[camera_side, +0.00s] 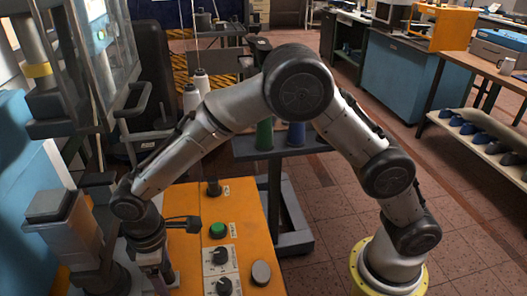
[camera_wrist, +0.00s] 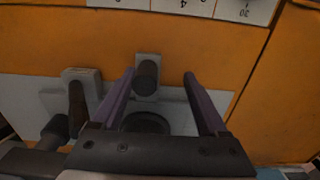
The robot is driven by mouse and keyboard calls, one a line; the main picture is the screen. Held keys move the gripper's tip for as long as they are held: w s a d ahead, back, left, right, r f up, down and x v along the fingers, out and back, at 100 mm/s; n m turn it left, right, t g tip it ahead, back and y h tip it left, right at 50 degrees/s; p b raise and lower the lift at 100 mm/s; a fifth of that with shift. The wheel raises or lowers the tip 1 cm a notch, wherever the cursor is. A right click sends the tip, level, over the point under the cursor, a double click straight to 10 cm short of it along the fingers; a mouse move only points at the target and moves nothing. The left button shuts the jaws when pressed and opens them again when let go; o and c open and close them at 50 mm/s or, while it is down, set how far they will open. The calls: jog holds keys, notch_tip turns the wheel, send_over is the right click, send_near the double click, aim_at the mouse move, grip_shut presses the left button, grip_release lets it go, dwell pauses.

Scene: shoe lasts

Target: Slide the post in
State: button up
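My gripper (camera_wrist: 158,74) has two purple fingers spread apart in the wrist view, with visible gaps between them and nothing clamped. Between the fingertips is a short dark cylinder (camera_wrist: 147,76) on a pale mount, which may be the post; neither finger appears to touch it. Nearer the palm, a dark round opening or disc (camera_wrist: 146,122) lies on a grey plate (camera_wrist: 182,120), partly hidden by the gripper. In the side view my gripper (camera_side: 156,284) points down at the left edge of the orange panel, its fingertips at the frame's bottom. I cannot make out the post there.
Left of the fingers, a dark lever (camera_wrist: 77,103) stands by a pale block. The orange panel (camera_side: 241,200) carries a green button (camera_side: 217,230), dials (camera_side: 221,256) and a grey knob (camera_side: 261,272). Machine frames crowd the left; green and blue cones (camera_side: 264,135) stand behind.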

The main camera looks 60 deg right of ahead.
jog(key=s+a, duration=0.2)
jog(key=shift+s+a, duration=0.3)
notch_tip(320, 180, up, 14)
jog(key=s+d+r+m+t, duration=0.1)
jog(key=s+d+r+m, duration=0.1)
jog(key=d, duration=0.9)
jog(key=s+d+r+m+t+y, duration=0.1)
jog(key=s+d+r, duration=0.4)
jog(key=d, duration=0.7)
jog(key=shift+s+r+m+t, duration=0.3)
jog(key=shift+r+m+t, duration=0.25)
jog(key=shift+m, duration=0.65)
jog(key=shift+d, duration=0.1)
